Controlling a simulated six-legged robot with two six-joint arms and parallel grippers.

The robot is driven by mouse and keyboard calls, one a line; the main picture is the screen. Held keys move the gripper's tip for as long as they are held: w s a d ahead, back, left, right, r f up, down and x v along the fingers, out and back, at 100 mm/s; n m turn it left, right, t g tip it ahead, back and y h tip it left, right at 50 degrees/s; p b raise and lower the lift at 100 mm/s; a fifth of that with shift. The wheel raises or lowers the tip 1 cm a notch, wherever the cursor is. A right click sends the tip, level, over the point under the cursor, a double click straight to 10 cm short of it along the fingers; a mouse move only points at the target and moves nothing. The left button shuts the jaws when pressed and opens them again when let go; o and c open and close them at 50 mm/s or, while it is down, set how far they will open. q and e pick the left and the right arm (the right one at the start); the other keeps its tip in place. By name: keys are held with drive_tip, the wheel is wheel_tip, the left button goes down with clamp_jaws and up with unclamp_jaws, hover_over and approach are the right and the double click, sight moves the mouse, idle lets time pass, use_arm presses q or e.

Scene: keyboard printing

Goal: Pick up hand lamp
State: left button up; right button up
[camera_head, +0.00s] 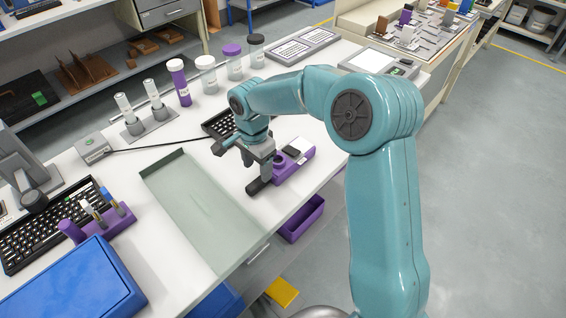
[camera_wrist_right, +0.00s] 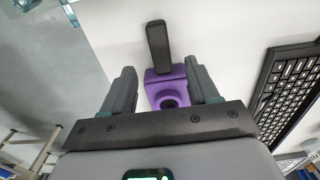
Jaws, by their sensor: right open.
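A purple-bodied thing with a black bar-shaped handle, which looks like the hand lamp (camera_head: 297,163), lies on the white table near its front edge. Its black handle (camera_head: 258,186) points toward the lower left. In the right wrist view the purple body (camera_wrist_right: 166,88) shows a round dark part, with the black handle (camera_wrist_right: 157,44) beyond it. My right gripper (camera_head: 258,164) is open above the lamp. In the wrist view its fingers (camera_wrist_right: 160,78) stand on either side of the purple body, with gaps. Contact is not visible. My left gripper is not in view.
A shallow greenish tray (camera_head: 183,207) lies left of the lamp. A black keyboard (camera_head: 219,124) is behind my gripper and also shows in the wrist view (camera_wrist_right: 291,88). Several capped bottles (camera_head: 207,76) stand behind. A purple bin (camera_head: 303,220) sits below the front edge.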

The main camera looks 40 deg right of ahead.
sight(259, 180)
drive_tip(key=shift+s+f, duration=0.2)
drive_tip(key=shift+f, duration=0.35)
drive_tip(key=f, duration=0.5)
drive_tip(key=shift+w+d+p, duration=0.2)
drive_tip(key=shift+p, duration=0.1)
drive_tip(key=shift+w, duration=0.1)
clamp_jaws()
